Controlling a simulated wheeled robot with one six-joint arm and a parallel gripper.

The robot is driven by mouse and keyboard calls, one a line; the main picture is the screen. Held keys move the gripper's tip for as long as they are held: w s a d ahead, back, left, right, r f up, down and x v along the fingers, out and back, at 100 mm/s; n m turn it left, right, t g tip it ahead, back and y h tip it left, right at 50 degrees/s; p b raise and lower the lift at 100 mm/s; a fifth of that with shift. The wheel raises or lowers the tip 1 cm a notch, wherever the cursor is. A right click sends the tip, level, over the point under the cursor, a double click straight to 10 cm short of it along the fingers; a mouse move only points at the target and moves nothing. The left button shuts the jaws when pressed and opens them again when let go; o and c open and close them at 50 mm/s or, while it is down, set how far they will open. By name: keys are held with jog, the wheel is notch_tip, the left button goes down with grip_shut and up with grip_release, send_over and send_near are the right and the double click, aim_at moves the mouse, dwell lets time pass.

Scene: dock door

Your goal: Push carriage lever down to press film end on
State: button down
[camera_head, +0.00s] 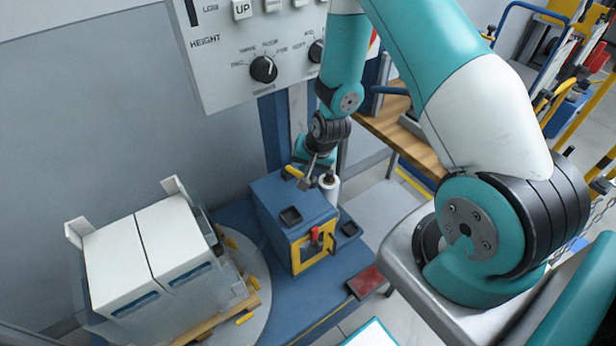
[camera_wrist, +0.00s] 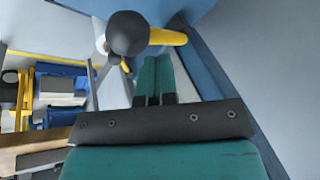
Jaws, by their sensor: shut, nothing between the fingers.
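The blue carriage (camera_head: 276,198) stands on the blue base by the column, with a yellow-framed front and a red handle. Its lever (camera_head: 292,171) appears as a short yellow bar at the top, with a dark grey end beside it. In the wrist view the lever (camera_wrist: 168,37) is a yellow rod ending in a round dark knob (camera_wrist: 127,33). The white film roll (camera_head: 330,186) stands at the carriage's right side. My gripper (camera_wrist: 160,60) is shut and empty, its teal fingertips just short of the lever in the wrist view. Contact cannot be told. The film end is not distinguishable.
Wrapped white boxes (camera_head: 138,246) on a pallet stand on the turntable (camera_head: 255,315) at left. A control panel (camera_head: 250,50) hangs above. A wooden bench (camera_head: 400,135) is behind at right.

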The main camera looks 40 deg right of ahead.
aim_at(312, 176)
jog(key=shift+s+f+b, duration=0.3)
jog(key=shift+f+b, duration=0.2)
jog(key=shift+f, duration=0.1)
jog(key=shift+s+f+b, duration=0.25)
jog(key=shift+f+b, duration=0.25)
jog(key=shift+f, duration=0.15)
jog(key=shift+s+f+b, duration=0.3)
jog(key=shift+f+b, duration=0.2)
jog(key=shift+f, duration=0.1)
dwell(1.9)
dwell(0.5)
jog(key=shift+w+r+p, duration=0.35)
jog(key=shift+r+p, duration=0.2)
jog(key=shift+r, duration=0.2)
jog(key=shift+w+r+p, duration=0.3)
jog(key=shift+r+p, duration=0.3)
jog(key=shift+r, duration=0.15)
jog(key=shift+w+r+p, duration=0.35)
jog(key=shift+r+p, duration=0.2)
jog(key=shift+r, duration=0.2)
jog(key=r+p, duration=0.1)
jog(key=w+r+p, duration=0.1)
jog(key=r, duration=0.1)
jog(key=w+r+p, duration=0.1)
jog(key=shift+r, duration=0.3)
jog(key=shift+s+d, duration=0.1)
